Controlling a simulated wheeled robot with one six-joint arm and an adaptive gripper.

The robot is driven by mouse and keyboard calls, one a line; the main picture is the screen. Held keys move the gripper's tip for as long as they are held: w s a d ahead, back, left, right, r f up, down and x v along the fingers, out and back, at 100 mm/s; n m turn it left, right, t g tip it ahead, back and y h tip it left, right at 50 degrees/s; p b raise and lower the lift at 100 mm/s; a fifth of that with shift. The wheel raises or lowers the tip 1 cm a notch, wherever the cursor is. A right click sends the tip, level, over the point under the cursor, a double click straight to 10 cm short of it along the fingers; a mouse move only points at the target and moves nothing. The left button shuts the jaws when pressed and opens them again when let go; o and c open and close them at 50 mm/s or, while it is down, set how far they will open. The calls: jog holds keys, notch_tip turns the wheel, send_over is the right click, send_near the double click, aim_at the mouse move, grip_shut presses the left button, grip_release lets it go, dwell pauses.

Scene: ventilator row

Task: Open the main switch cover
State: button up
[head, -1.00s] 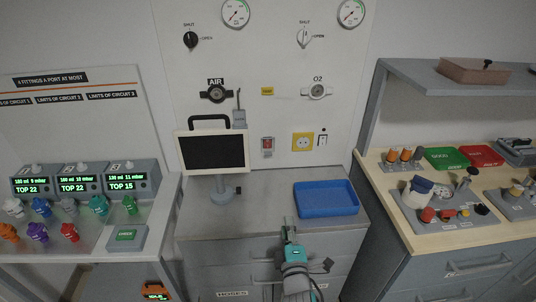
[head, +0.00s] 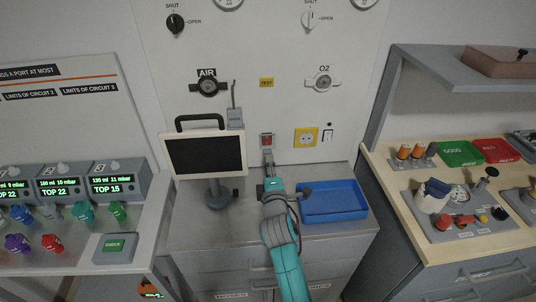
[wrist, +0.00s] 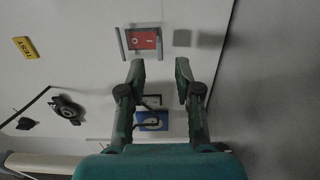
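The main switch is a red rocker in a grey frame (head: 266,140) low on the white wall panel, right of the monitor. In the wrist view the red switch (wrist: 145,38) shows O and I marks, with grey bars at its sides. Whether a clear cover lies over it I cannot tell. My gripper (head: 268,160) reaches up to just below the switch in the head view. In the wrist view my gripper (wrist: 160,68) has its two fingers apart with nothing between them, and the switch appears beyond the fingertips.
A monitor on a stand (head: 205,155) is close on the left of my arm. A blue tray (head: 335,213) lies on the counter at the right.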

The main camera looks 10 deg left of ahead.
aim_at(267, 143)
jog(key=shift+x, duration=2.75)
grip_shut()
